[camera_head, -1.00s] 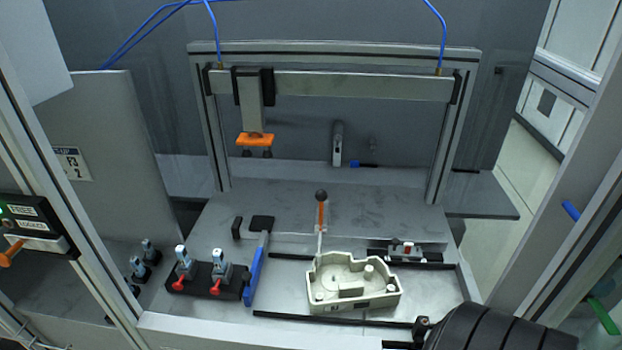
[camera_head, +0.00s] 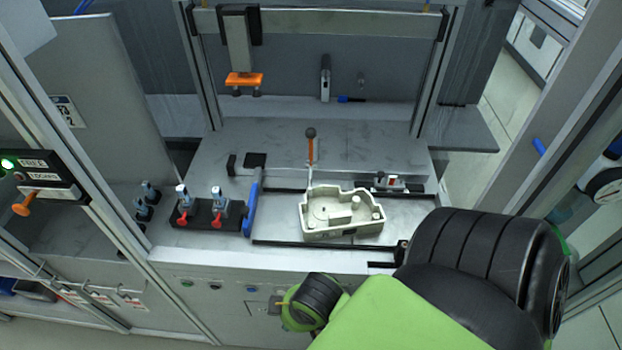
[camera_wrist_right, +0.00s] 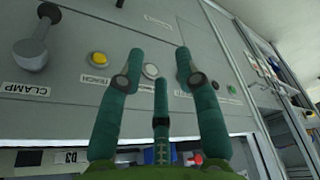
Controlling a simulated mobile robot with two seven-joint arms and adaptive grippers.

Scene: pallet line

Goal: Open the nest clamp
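In the right wrist view a grey lever with a dark ball knob (camera_wrist_right: 48,11) stands out of a grey panel above a label reading CLAMP (camera_wrist_right: 25,89). My right gripper (camera_wrist_right: 158,66) has its teal fingers spread apart, with nothing between them. It is right of the lever and faces the panel's buttons. In the head view a cream housing (camera_head: 340,216) sits on the work table, with an upright ball-topped orange lever (camera_head: 310,148) just behind it. My right arm (camera_head: 400,315) reaches to the table's front panel; its fingers are hidden there. My left gripper is out of view.
The panel has a yellow button (camera_wrist_right: 99,58) and a white button (camera_wrist_right: 150,71). Two red-handled toggle clamps (camera_head: 217,210) and a blue handle (camera_head: 254,203) stand left of the housing. An orange-footed press head (camera_head: 244,79) hangs above. A frame post (camera_head: 128,230) stands at left.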

